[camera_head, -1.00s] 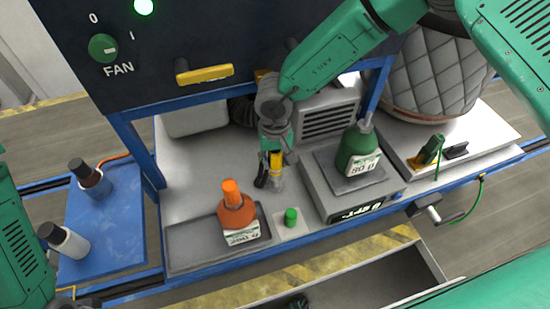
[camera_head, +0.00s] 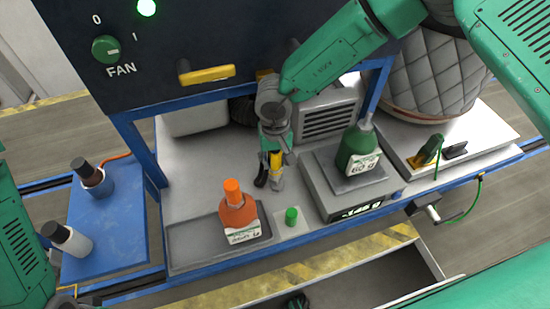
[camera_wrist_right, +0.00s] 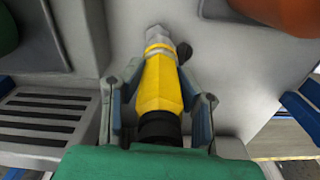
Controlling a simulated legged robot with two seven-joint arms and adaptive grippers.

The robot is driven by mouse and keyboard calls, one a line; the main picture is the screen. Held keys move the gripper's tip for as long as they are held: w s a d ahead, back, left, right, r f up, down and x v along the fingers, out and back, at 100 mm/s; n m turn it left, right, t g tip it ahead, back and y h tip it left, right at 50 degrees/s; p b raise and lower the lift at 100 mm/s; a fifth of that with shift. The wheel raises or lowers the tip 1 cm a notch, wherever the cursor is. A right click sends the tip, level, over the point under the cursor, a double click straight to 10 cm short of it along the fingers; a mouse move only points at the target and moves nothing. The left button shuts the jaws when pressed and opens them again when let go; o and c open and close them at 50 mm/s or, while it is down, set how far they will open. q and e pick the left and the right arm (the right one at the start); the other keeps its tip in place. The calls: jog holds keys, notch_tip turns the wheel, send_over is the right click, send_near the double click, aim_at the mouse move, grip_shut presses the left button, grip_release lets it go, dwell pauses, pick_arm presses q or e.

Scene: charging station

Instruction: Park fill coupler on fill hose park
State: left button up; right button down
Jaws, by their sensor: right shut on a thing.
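The fill coupler (camera_wrist_right: 158,85) is a yellow body with a silver tip and a black rear part. It also shows in the head view (camera_head: 276,163), small and mostly hidden by my gripper. My right gripper (camera_wrist_right: 160,100) is shut on it, with a finger on each side of the yellow body. In the head view my right gripper (camera_head: 275,150) is over the bench, behind the orange bottle and green cap. The coupler's tip points toward the bench surface; I cannot tell whether it touches. I cannot make out the hose park for certain. My left gripper is not visible; only green left arm parts show.
An orange bottle (camera_head: 238,212) stands in a grey tray (camera_head: 190,247). A green cap (camera_head: 291,216) sits beside it. A green bottle (camera_head: 358,150) stands on a scale (camera_head: 350,205). A blue post (camera_head: 138,150) and the dark fan panel (camera_head: 230,40) bound the bench.

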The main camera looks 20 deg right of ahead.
aim_at(277, 170)
jog(key=shift+a, duration=0.15)
jog(key=shift+d, duration=0.2)
jog(key=shift+d+p, duration=0.3)
jog(key=shift+p, duration=0.05)
dwell(0.3)
jog(key=shift+a, duration=0.1)
dwell(0.3)
jog(key=shift+f+b, duration=1.3)
jog(key=shift+f, duration=1.1)
jog(key=c, duration=1.1)
grip_release()
